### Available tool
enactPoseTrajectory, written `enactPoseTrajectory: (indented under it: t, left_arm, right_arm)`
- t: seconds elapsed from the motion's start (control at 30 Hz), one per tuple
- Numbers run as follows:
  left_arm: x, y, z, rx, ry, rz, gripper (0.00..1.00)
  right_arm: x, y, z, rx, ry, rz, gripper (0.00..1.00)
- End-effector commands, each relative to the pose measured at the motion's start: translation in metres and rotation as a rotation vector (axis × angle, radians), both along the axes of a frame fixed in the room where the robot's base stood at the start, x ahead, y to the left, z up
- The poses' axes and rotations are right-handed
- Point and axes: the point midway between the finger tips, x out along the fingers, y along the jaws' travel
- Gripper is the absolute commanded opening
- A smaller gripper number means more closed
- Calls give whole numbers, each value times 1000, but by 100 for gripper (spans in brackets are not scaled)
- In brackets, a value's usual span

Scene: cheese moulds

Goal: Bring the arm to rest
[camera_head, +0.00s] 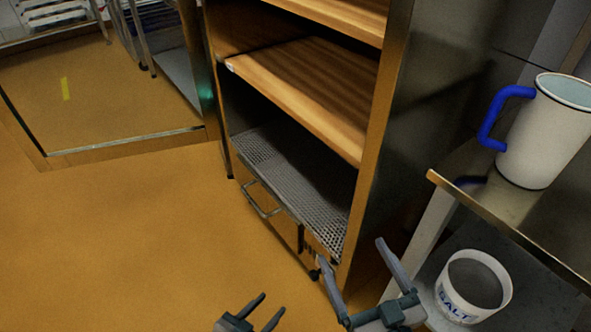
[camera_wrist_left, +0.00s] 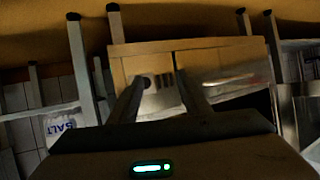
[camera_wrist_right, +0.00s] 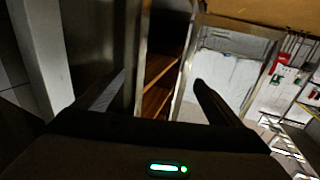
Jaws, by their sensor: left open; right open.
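My left gripper (camera_head: 254,312) is low at the bottom edge of the head view, over the orange floor. Its two fingers are apart with nothing between them. In the left wrist view its fingers (camera_wrist_left: 160,98) are also apart and empty. My right gripper (camera_head: 362,278) is to the right, in front of the shelf cabinet's lower right corner and left of the metal table. Its fingers are spread wide and hold nothing. In the right wrist view its fingers (camera_wrist_right: 160,92) are apart, with the shelves seen beyond them.
A cabinet with wooden shelves (camera_head: 310,85) and a perforated lower shelf (camera_head: 290,175) stands ahead. At right, a metal table (camera_head: 520,215) bears a white jug with a blue handle (camera_head: 545,135). A salt bucket (camera_head: 472,287) sits below it. The orange floor (camera_head: 120,240) at left is clear.

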Motion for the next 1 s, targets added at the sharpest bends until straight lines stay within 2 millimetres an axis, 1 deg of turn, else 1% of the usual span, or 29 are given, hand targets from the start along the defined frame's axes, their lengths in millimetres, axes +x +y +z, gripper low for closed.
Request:
enactPoseTrajectory:
  t: [0.03, 0.1, 0.17, 0.2, 0.27, 0.3, 0.4, 0.5, 0.6, 0.7, 1.0]
  left_arm:
    - [-4, 6, 5, 15, 40, 29, 43]
    - [-9, 16, 9, 41, 102, 69, 43]
    - [-16, 26, 13, 65, 156, 103, 43]
    - [-21, 33, 15, 78, 192, 125, 43]
    - [-31, 45, 19, 102, 248, 159, 43]
    - [-38, 52, 23, 115, 286, 181, 43]
    - [-60, 74, 31, 153, 385, 237, 43]
    - [-82, 93, 39, 184, 474, 284, 43]
    - [-101, 107, 46, 206, 542, 319, 43]
    - [-118, 119, 52, 224, 597, 346, 43]
    - [-159, 143, 68, 259, 724, 408, 43]
  right_arm:
    - [0, -5, -18, -25, 75, -8, 89]
    - [-3, -12, -43, -60, 181, -18, 89]
    - [-8, -19, -64, -89, 274, -28, 89]
    - [-13, -24, -78, -108, 336, -35, 89]
    - [-21, -32, -98, -136, 430, -45, 89]
    - [-27, -38, -111, -154, 493, -52, 89]
    - [-48, -53, -141, -196, 648, -70, 89]
    - [-70, -66, -164, -230, 786, -86, 89]
    - [-88, -76, -179, -255, 889, -98, 89]
    - [-104, -84, -189, -273, 970, -108, 89]
    - [-143, -101, -207, -312, 1155, -130, 89]
